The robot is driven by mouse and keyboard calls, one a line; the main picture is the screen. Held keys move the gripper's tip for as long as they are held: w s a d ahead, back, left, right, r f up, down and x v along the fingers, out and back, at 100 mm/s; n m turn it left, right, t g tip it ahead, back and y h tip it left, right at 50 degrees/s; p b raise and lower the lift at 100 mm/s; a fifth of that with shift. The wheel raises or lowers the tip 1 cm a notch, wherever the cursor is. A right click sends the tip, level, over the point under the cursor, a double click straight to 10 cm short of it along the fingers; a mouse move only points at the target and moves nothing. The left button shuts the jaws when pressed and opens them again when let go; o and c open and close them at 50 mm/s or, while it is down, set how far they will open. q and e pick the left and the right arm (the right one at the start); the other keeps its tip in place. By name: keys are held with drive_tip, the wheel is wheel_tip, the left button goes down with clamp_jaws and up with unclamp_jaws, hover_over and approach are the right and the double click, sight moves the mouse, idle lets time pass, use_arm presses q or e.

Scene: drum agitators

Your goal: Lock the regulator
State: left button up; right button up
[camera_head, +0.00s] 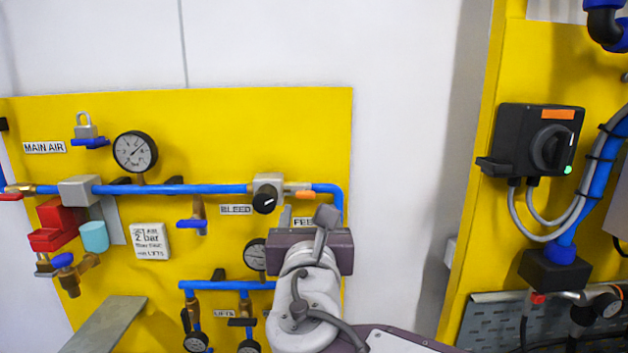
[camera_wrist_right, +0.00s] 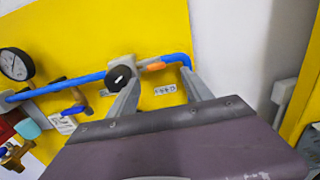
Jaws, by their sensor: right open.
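A grey block with a round black knob (camera_head: 264,199) sits on the blue pipe of the yellow panel, between the BLEED and FEED labels' upper edges; it looks like the regulator, but no label names it so. The knob also shows in the right wrist view (camera_wrist_right: 119,77), with an orange piece just right of it. My right gripper (camera_head: 306,214) is in front of the panel, just below and right of the knob. In the right wrist view its two fingers (camera_wrist_right: 160,82) are apart with nothing between them; the left finger overlaps the block's lower side, contact unclear. My left gripper is out of view.
A round gauge (camera_head: 135,151), a grey padlock (camera_head: 86,127), a red block (camera_head: 56,225) and a teal cup (camera_head: 94,236) are on the panel's left. Lower blue pipes (camera_head: 228,285) carry more gauges. A switch box (camera_head: 540,141) is on the right panel. White wall separates the panels.

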sight(305, 198)
drive_tip(key=w, duration=0.2)
drive_tip(key=w+p, duration=0.1)
drive_tip(key=w, duration=0.2)
drive_tip(key=w+p, duration=0.1)
drive_tip(key=w, duration=0.1)
drive_tip(key=shift+w+a, duration=0.3)
drive_tip(key=shift+a, duration=0.05)
drive_tip(key=shift+w+f, duration=0.1)
drive_tip(key=shift+w, duration=0.45)
clamp_jaws()
drive_tip(key=shift+f+m+b, duration=0.1)
drive_tip(key=shift+m+b, duration=6.7)
drive_tip(key=shift+m, duration=2)
